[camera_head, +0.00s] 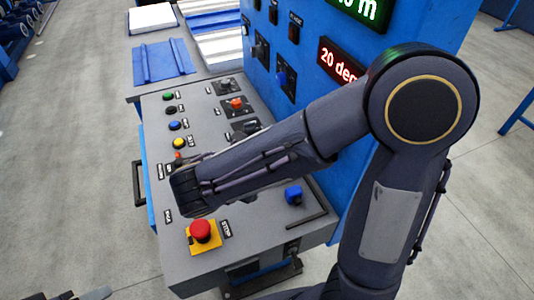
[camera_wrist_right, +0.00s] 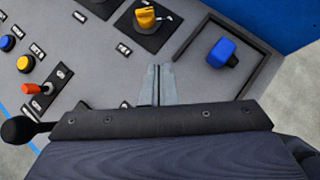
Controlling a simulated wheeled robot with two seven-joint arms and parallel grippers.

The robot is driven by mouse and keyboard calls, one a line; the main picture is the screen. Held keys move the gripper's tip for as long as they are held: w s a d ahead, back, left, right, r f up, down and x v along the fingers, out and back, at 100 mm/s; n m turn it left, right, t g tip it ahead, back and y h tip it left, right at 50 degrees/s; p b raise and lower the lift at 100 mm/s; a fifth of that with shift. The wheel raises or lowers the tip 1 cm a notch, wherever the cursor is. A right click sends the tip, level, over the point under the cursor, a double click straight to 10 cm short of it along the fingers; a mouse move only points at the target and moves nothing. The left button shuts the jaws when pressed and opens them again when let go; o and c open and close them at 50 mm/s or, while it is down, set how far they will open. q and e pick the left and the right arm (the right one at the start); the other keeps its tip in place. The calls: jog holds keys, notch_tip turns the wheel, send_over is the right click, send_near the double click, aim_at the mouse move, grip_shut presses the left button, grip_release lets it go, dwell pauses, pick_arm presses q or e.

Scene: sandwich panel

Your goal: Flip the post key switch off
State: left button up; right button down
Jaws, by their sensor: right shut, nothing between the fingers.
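My right gripper (camera_wrist_right: 158,75) is shut and empty, its fingertips over the grey sloped panel (camera_wrist_right: 190,85). Near the tips in the wrist view are a yellow turn knob (camera_wrist_right: 147,17) on a black plate and a blue knob (camera_wrist_right: 222,53) inside a dark frame. The blue knob also shows in the head view (camera_head: 293,194). The fingers appear apart from both. The labels are too small to read, so I cannot tell which control is the post key switch. My right arm hides part of the panel in the head view. Part of my left gripper (camera_head: 95,294) shows at the bottom left edge.
A red stop button (camera_head: 200,230) sits on a yellow plate at the panel's near end. An orange toggle (camera_wrist_right: 33,88) and a black ball knob (camera_wrist_right: 18,130) lie left of the right gripper. The blue upright cabinet (camera_head: 330,90) with displays stands behind.

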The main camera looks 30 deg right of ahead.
pick_arm(q)
jog(key=shift+w+d, duration=0.1)
jog(key=shift+d, duration=0.05)
pick_arm(e)
jog(key=shift+w+a+n, duration=0.35)
jog(key=shift+w+n, duration=0.05)
jog(key=b+x, duration=0.1)
jog(key=x, duration=0.8)
jog(key=shift+w+d+f, duration=0.1)
jog(key=shift+w+d, duration=0.05)
jog(key=shift+d, duration=0.1)
jog(key=w+d, duration=0.2)
jog(key=shift+w+d+f, duration=0.15)
jog(key=shift+w+d, duration=0.05)
jog(key=shift+d, duration=0.1)
jog(key=shift+w+d, duration=0.35)
pick_arm(q)
jog(key=shift+f, duration=0.6)
jog(key=shift+s+f+b, duration=0.35)
jog(key=shift+s+b, duration=0.05)
jog(key=shift+s, duration=0.1)
pick_arm(e)
jog(key=shift+s+d+n+t+y, duration=0.15)
jog(key=shift+d+n+t+y, duration=0.2)
jog(key=shift+n+t, duration=0.4)
